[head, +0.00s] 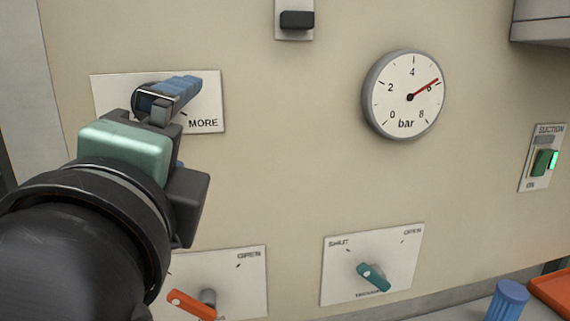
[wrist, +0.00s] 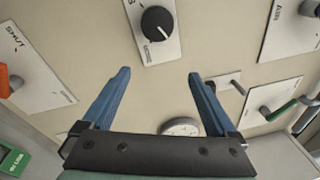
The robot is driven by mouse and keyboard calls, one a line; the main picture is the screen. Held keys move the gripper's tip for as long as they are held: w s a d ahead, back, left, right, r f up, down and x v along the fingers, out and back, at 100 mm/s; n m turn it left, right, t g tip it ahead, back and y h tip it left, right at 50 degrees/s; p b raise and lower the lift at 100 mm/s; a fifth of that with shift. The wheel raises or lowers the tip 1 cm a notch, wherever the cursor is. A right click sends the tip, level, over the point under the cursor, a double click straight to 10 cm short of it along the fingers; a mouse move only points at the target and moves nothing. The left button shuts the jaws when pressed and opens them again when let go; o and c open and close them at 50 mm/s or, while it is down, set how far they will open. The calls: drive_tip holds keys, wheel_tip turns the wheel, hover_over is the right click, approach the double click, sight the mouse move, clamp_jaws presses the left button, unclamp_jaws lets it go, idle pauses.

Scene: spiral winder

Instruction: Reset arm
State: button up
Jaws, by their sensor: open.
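My gripper (head: 182,88) is at the left of the head view, in front of a white plate marked MORE (head: 203,124). In the wrist view its two blue fingers stand wide apart with nothing between them, the gripper (wrist: 160,74) pointing toward the panel. A round black knob (wrist: 158,23) on a white plate is beyond the fingertips, apart from them as seen there. In the head view my gripper hides much of the MORE plate.
The panel holds a bar gauge (head: 404,96) with its needle near 6, a black switch (head: 296,19), a teal handle (head: 373,277), an orange handle (head: 192,305) and a lit green suction switch (head: 545,161). A blue cylinder (head: 507,300) and orange tray (head: 553,289) are lower right.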

drive_tip(key=w+d+f+n+g+h, duration=0.1)
drive_tip(key=w+d+f+n, duration=0.35)
drive_tip(key=f+n, duration=0.45)
drive_tip(key=w+d+f+n+g+h, duration=0.1)
drive_tip(key=w+d+f+n, duration=0.2)
drive_tip(key=d+f+n, duration=0.65)
drive_tip(key=s+a+r+t+p, duration=0.1)
drive_tip(key=s+r+t, duration=0.2)
drive_tip(key=r, duration=0.7)
drive_tip(key=s+a+r+n+t+p, duration=0.1)
drive_tip(key=s+r+t, duration=0.3)
drive_tip(key=r, duration=0.7)
drive_tip(key=s+a+r+n+t+p, duration=0.1)
drive_tip(key=s+a+r+t+p, duration=0.1)
drive_tip(key=s+r, duration=0.4)
wheel_tip(320, 180, up, 5)
drive_tip(key=shift+s+a+r+t+p, duration=0.2)
drive_tip(key=shift+t+p, duration=0.25)
drive_tip(key=shift+t, duration=0.35)
drive_tip(key=shift+w+f, duration=0.1)
drive_tip(key=shift+f, duration=0.1)
idle(1.3)
